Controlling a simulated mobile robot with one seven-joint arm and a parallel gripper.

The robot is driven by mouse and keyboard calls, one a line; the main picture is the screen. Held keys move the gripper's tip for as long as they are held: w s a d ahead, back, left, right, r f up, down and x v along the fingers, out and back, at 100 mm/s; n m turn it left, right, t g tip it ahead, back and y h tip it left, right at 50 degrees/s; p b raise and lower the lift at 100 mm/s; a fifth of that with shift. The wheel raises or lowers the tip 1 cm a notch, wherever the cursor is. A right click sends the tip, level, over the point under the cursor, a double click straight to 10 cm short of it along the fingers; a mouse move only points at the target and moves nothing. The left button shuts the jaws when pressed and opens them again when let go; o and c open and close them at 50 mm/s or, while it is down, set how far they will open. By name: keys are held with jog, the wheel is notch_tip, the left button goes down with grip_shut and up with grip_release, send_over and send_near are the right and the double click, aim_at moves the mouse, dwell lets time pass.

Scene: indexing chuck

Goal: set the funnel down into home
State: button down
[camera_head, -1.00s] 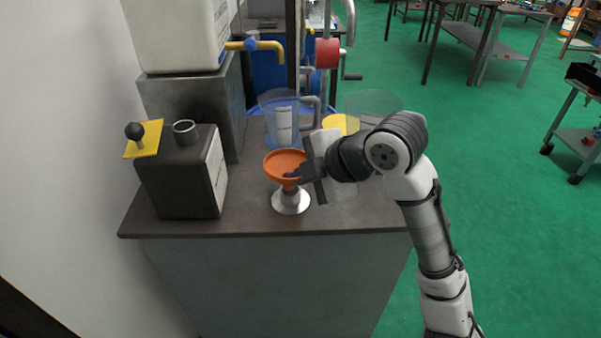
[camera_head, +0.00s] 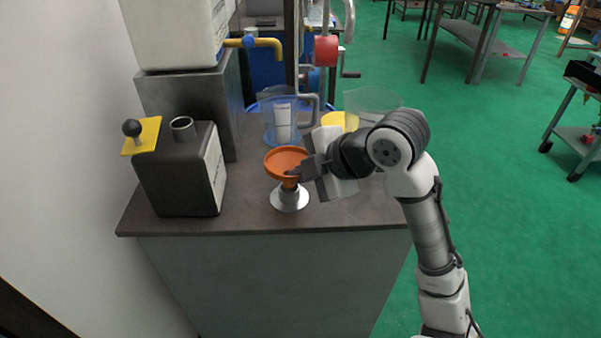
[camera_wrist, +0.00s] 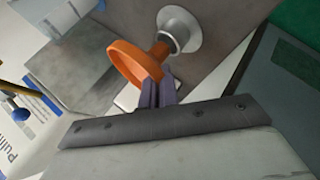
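The orange funnel (camera_head: 284,161) is upright over a round silver stand (camera_head: 290,199) near the counter's front edge. I take this stand to be the home. The funnel's spout end is at the stand's top; I cannot tell how far in it sits. My gripper (camera_head: 294,174) reaches in from the right, its fingertips at the funnel just under the rim. In the wrist view the fingers (camera_wrist: 157,92) are close together against the funnel (camera_wrist: 137,64), on its lower part, and the silver stand (camera_wrist: 181,30) shows beyond. The contact between the fingertips is partly hidden.
A dark canister (camera_head: 182,172) with a yellow plate and black knob stands left of the funnel. A clear jug (camera_head: 281,118) stands behind it. A white tank (camera_head: 175,35) with a yellow tap is at the back left. Bare counter (camera_head: 240,212) lies in front.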

jog(key=shift+f+b, duration=1.55)
jog(key=shift+f, duration=0.1)
jog(key=c, duration=1.6)
grip_release()
